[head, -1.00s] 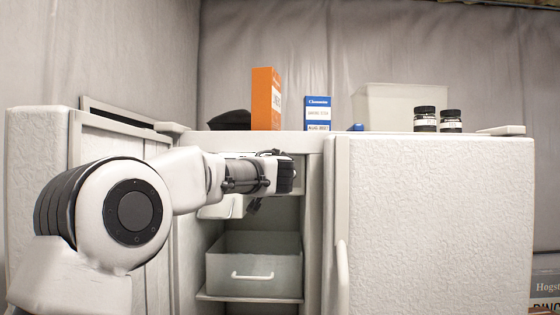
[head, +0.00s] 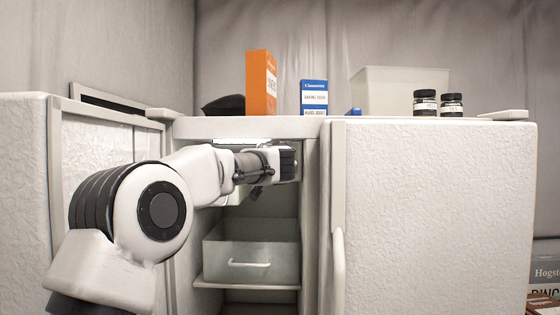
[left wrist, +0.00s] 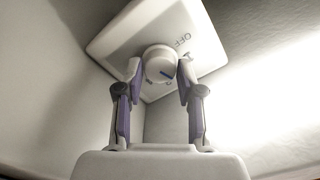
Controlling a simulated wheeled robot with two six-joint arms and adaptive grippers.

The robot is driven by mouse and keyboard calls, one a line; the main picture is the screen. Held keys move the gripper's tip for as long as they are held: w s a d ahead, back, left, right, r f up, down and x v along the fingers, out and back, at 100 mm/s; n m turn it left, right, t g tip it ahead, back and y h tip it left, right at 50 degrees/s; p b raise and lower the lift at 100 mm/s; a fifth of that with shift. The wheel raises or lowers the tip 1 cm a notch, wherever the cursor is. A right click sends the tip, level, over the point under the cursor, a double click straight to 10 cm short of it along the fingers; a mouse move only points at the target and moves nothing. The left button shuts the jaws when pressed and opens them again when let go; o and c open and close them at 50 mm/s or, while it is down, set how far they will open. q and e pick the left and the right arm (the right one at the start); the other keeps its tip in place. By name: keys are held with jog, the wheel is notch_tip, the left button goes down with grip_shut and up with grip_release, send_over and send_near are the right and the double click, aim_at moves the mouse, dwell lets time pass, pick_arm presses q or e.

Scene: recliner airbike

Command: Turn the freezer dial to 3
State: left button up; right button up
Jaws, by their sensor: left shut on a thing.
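The freezer dial (left wrist: 160,62) is a round white knob with a blue pointer line on its face. It sits on a white square panel (left wrist: 118,38) with the letters OFF (left wrist: 182,45) beside the knob. My left gripper (left wrist: 159,72) is shut on the dial, one finger on each side of it. No number 3 is readable. In the head view my left gripper (head: 288,163) is inside the upper part of the open freezer compartment, and I cannot make out the dial there. My right gripper is not in view.
The left freezer door (head: 25,190) stands open beside my arm. The right door (head: 430,220) is closed. A drawer (head: 250,262) sits below the gripper. An orange box (head: 261,85), a blue box (head: 314,98), a bin (head: 385,90) and two jars (head: 425,103) stand on top.

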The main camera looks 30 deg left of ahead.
pick_arm(q)
jog(key=m, duration=0.4)
jog(key=shift+m, duration=0.4)
jog(key=shift+r, duration=0.1)
jog(key=m, duration=0.2)
jog(key=shift+m+p, duration=0.3)
jog(key=shift+p, duration=0.1)
jog(key=o, duration=0.7)
jog(key=shift+a, duration=0.1)
jog(key=b+v, duration=0.4)
jog(key=shift+s+d+f, duration=0.2)
jog(key=shift+s+d, duration=0.05)
jog(key=shift+s, duration=0.05)
